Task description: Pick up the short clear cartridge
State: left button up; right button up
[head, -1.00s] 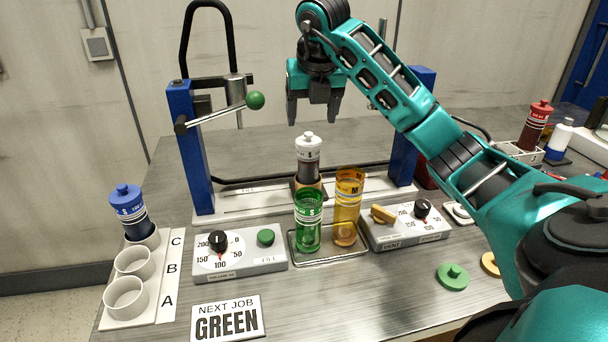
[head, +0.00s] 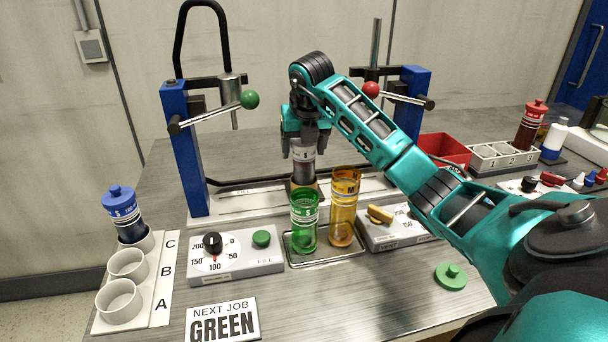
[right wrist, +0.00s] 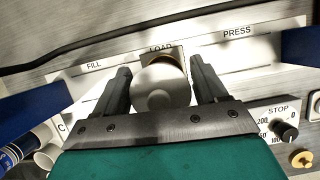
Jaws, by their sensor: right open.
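The short clear cartridge (head: 303,170), with a pale label band, stands upright in a brown holder on the white rail at the middle of the bench. In the right wrist view its round white cap (right wrist: 160,88) sits between my fingers, by the LOAD mark. My right gripper (head: 304,153) points down over the cartridge, with one finger on either side of its upper part. The jaws are open. My left gripper is not in view.
A green cartridge (head: 304,222) and an amber one (head: 343,210) stand in a tray just in front. Blue posts (head: 187,150) with levers flank the rail. Dial boxes (head: 235,261) stand at the front. A blue-capped cartridge (head: 122,212) stands in cup C at left.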

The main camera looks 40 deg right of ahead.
jog(key=shift+c, duration=0.3)
jog(key=c, duration=1.2)
jog(key=shift+o, duration=0.2)
jog(key=shift+r, duration=0.1)
